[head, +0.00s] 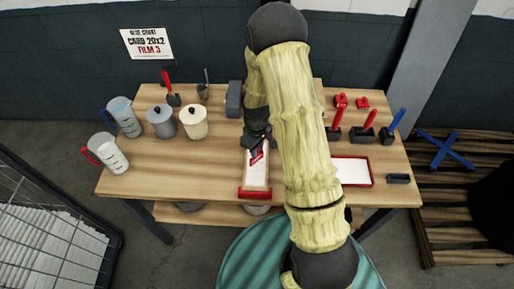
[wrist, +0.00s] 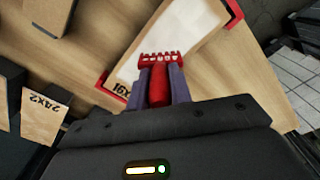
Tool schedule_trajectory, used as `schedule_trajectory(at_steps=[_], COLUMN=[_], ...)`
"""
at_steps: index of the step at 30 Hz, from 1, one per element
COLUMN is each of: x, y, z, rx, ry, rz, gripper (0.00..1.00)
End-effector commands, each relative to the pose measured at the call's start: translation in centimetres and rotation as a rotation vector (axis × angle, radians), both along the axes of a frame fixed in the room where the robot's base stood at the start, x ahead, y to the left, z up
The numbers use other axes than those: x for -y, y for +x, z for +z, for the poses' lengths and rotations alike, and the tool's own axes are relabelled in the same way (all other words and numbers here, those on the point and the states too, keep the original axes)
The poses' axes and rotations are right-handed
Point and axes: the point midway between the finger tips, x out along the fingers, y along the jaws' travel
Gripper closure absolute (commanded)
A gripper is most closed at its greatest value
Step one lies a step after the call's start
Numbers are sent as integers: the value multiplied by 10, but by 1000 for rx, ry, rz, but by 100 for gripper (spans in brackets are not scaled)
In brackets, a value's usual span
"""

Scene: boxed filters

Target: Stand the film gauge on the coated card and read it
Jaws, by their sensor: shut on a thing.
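My gripper (wrist: 162,84) is shut on the red film gauge (wrist: 158,58), a red comb-like piece with a row of teeth and a rounded handle. In the head view the gauge (head: 257,157) shows at the fingertips, over the upper part of a white coated card (head: 257,174). The card lies on a wooden board with red end pieces; in the wrist view the coated card (wrist: 182,25) passes behind the gauge. Its label is partly hidden and begins "16X". I cannot tell whether the teeth touch the coating.
A sign (head: 148,43) on the wall reads "CARD 20X2 FILM 3". A wooden piece (wrist: 43,112) is marked "24X2". A red-rimmed white tray (head: 352,171) lies right of my arm, near red- and blue-handled tools (head: 364,130). Jugs (head: 108,152) and lidded pots (head: 192,122) stand left.

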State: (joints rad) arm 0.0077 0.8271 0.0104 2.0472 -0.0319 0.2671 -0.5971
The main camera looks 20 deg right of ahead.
Motion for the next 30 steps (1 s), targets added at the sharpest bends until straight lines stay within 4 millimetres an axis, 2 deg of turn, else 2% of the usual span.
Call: schedule_trajectory(at_steps=[30], x=[0], y=[0], z=[-9], rx=[0], ry=[0], rz=[-1], gripper=[100])
